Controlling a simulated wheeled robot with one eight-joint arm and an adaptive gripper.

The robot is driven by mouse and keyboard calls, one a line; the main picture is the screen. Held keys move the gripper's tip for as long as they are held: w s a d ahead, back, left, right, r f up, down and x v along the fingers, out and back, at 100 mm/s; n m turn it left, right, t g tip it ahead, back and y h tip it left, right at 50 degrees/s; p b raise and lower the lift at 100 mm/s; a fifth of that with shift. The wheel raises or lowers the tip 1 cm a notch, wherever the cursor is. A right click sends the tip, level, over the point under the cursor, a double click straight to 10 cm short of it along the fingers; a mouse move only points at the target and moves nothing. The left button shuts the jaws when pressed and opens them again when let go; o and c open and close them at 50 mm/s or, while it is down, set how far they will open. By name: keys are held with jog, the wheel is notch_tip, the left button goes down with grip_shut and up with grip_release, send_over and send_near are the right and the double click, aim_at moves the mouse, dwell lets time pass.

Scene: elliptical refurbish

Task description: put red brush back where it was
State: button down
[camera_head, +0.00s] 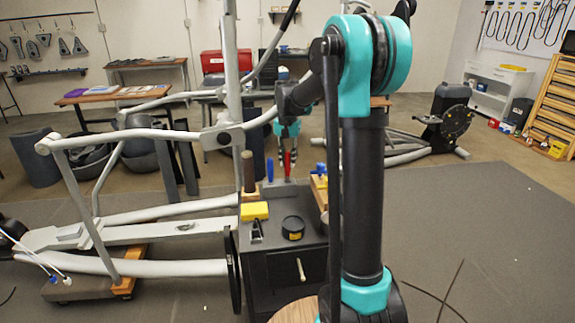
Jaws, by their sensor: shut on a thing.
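The red brush (287,164) is a small, narrow red shape above the back part of the dark cabinet's top. My gripper (287,152), with its teal body and striped fingers, points down from above and is shut on the brush's upper end. The brush is roughly upright. Its lower end is too small to tell whether it touches anything. A blue-handled tool (269,169) stands upright just left of the brush. The dark cabinet (270,272) has a light drawer handle on its front.
On the cabinet are a yellow block (254,210), a round black tin (292,228) and a brown upright cylinder (248,170). Wooden blocks (318,190) sit at its right. A grey elliptical frame (150,238) stands at left. Floor at right is mostly clear.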

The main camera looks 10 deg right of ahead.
notch_tip(320, 180, down, 2)
jog(key=c, duration=1.4)
grip_release()
jog(key=shift+o, duration=0.2)
jog(key=shift+r, duration=0.15)
notch_tip(320, 180, up, 12)
jog(key=shift+f, duration=0.1)
jog(key=shift+s, duration=0.1)
